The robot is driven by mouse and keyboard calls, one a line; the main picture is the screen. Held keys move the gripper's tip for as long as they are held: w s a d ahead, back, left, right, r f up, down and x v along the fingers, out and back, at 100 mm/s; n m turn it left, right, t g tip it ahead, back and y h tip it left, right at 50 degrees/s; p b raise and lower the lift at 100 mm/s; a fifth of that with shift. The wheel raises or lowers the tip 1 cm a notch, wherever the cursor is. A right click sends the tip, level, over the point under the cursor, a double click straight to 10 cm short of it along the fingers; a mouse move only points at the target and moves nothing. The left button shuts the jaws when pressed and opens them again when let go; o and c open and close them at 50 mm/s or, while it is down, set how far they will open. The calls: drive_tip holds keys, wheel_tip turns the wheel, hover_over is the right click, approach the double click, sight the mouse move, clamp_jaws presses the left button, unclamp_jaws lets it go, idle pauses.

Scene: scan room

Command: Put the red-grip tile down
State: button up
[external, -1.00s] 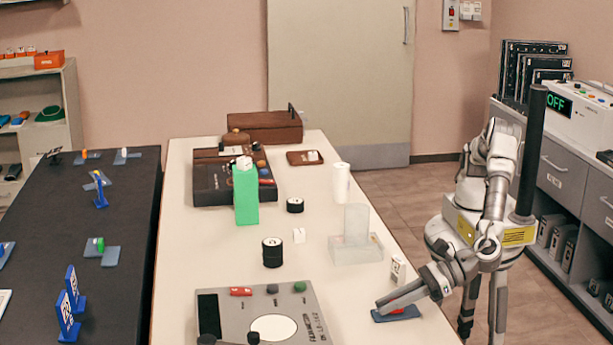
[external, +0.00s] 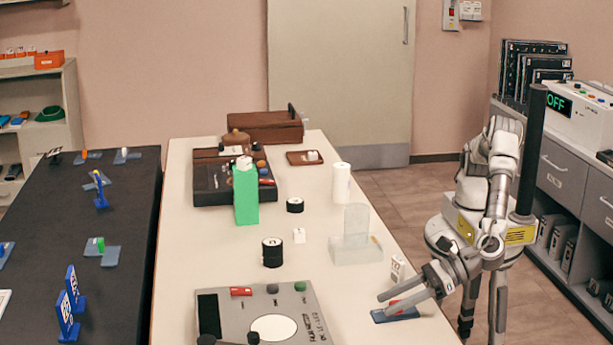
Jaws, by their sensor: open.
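The red-grip tile (external: 405,315) is a flat blue-grey plate with a small red grip on top. It lies on the white table near its right front edge. My gripper (external: 388,303) is open, with its fingers low over the tile and around or just above the red grip. The fingers hide much of the grip, and I cannot tell whether they touch it.
A small white block (external: 398,268) stands just behind the tile. A clear stand (external: 355,247) is farther back, and a grey device (external: 262,312) with a white disc lies to the left. Bare tabletop (external: 345,290) lies between them.

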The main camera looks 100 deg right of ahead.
drive_tip(key=p+v, duration=0.2)
drive_tip(key=v, duration=0.9)
drive_tip(key=shift+r, duration=0.1)
drive_tip(key=w+d+r+m+g+h+b, duration=0.1)
drive_tip(key=w+d+r+m, duration=0.3)
drive_tip(key=d, duration=0.4)
drive_tip(key=w+d+r+m+g+h+b, duration=0.1)
drive_tip(key=w+d+r+m, duration=0.1)
drive_tip(key=w+d+m, duration=0.55)
drive_tip(key=w+d+r+m+g+h+b, duration=0.1)
drive_tip(key=w+d+r+m+b, duration=0.2)
drive_tip(key=d, duration=0.7)
drive_tip(key=s+d+r+m+g+p, duration=0.15)
drive_tip(key=s+d+m, duration=0.25)
drive_tip(key=d, duration=0.4)
drive_tip(key=s+d+r+m+g+p, duration=0.15)
drive_tip(key=s+d+m, duration=0.25)
drive_tip(key=d, duration=0.5)
drive_tip(key=s+d+r+m+g+p, duration=0.15)
drive_tip(key=s+d+m, duration=0.25)
drive_tip(key=d, duration=0.4)
drive_tip(key=s+d+f+m+y, duration=0.1)
drive_tip(key=s+d+m+y, duration=0.15)
drive_tip(key=s+m, duration=0.4)
drive_tip(key=s+d+f+m+y, duration=0.1)
drive_tip(key=s+d+m, duration=0.2)
drive_tip(key=s, duration=0.6)
wheel_tip(320, 180, up, 15)
drive_tip(key=p, duration=1.6)
